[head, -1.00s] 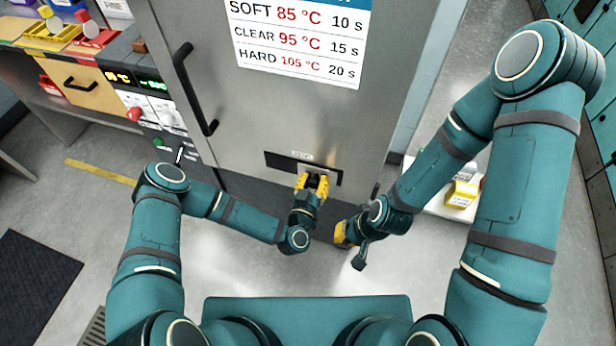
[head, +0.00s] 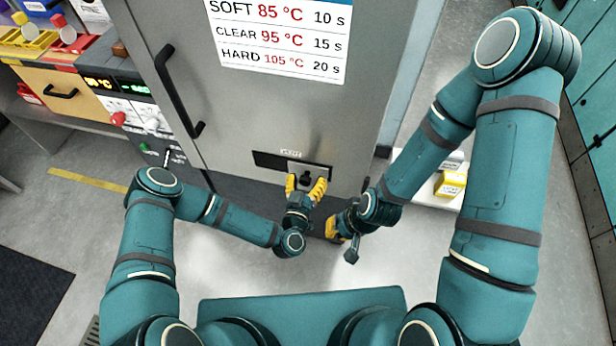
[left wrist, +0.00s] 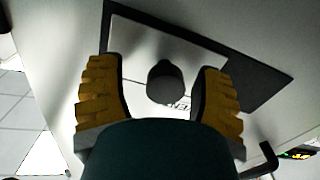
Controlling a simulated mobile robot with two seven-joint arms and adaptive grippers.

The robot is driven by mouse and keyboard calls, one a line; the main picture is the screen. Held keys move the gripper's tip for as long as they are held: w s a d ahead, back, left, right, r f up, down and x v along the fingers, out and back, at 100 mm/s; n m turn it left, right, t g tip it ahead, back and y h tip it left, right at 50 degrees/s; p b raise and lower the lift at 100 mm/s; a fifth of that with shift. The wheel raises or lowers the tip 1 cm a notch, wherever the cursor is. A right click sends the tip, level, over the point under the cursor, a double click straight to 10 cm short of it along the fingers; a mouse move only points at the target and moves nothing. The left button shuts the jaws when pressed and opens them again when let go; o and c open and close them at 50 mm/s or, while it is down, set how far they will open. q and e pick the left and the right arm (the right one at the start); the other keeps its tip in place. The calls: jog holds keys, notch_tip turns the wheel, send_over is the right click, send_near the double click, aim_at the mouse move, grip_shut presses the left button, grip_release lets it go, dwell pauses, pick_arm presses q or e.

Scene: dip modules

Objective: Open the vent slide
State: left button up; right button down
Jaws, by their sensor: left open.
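The vent slide is a light metal plate (head: 318,172) with a dark knob (head: 305,181), set in a dark slot (head: 268,160) low on the grey cabinet door. In the head view the plate sits toward the slot's right end, with dark slot bare at its left. My left gripper (head: 305,187) is open, its yellow fingers spread on either side of the knob. In the left wrist view the knob (left wrist: 165,82) stands between the fingers, apart from both, with the plate (left wrist: 140,42) behind it. My right gripper (head: 334,229) hangs lower right of the slide; its opening is unclear.
A black door handle (head: 178,92) runs up the door's left side. A control panel (head: 150,120) with knobs and displays stands left of it. A yellow box (head: 451,184) lies on a white surface at right. The floor before the door is clear.

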pick_arm(q)
jog(key=v, duration=1)
jog(key=shift+s+a, duration=0.15)
jog(key=shift+s, duration=0.25)
jog(key=s+a+r+n+g+y, duration=0.1)
jog(key=s+a+r+n+g, duration=0.1)
jog(key=s+a+g, duration=0.4)
jog(key=a+n+g, duration=0.1)
jog(key=a+g, duration=0.3)
jog(key=g, duration=0.5)
jog(key=shift+s+r+g+y, duration=0.3)
dwell(0.6)
